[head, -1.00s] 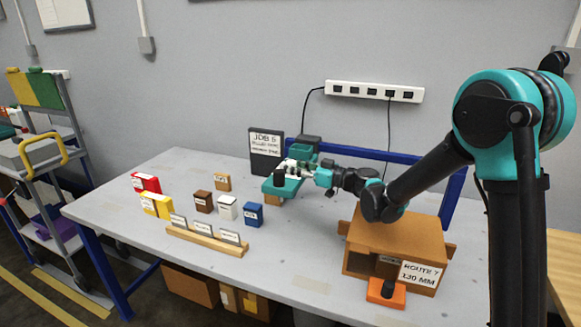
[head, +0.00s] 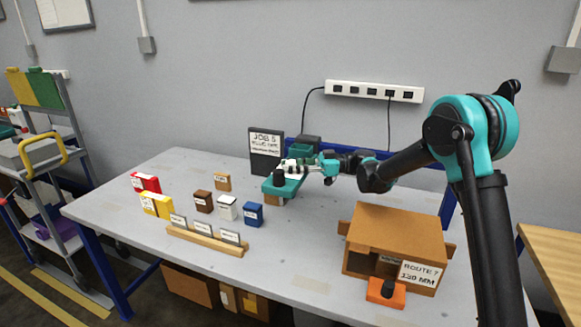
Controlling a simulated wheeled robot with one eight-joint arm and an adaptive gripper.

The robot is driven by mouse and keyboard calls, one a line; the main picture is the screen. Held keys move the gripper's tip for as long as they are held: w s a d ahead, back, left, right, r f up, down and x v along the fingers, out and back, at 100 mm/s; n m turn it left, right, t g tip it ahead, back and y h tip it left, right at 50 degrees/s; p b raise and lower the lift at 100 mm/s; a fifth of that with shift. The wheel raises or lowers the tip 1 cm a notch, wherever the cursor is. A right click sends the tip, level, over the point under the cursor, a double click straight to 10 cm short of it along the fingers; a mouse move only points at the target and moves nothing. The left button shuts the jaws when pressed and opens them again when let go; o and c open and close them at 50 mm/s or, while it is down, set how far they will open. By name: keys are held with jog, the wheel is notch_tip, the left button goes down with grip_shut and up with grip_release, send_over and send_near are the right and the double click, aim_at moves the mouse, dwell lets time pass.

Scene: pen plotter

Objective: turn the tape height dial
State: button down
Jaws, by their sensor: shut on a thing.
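A teal unit (head: 283,190) stands near the back of the table, below a dark JOB 5 sign. A black upright knob (head: 279,179) sits at its front left. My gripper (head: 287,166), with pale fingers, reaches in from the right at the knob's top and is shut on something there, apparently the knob. The fingers are small and hide the contact. Another black knob (head: 388,287) is on an orange block (head: 386,299) before a brown carton-like housing (head: 400,235) labelled ROUTE 7, 130 MM. No lettering shows which knob is the tape height dial.
Several small coloured boxes, including a blue one (head: 253,214), and a wooden card holder (head: 205,240) stand left of the unit. The JOB 5 sign (head: 266,152) and a blue rail (head: 350,152) are behind. The table's front middle is clear.

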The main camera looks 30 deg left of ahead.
aim_at(290, 161)
dwell(0.3)
jog(key=c, duration=1.1)
grip_release()
jog(key=shift+c, duration=0.2)
notch_tip(290, 161, up, 10)
jog(key=shift+s, duration=0.1)
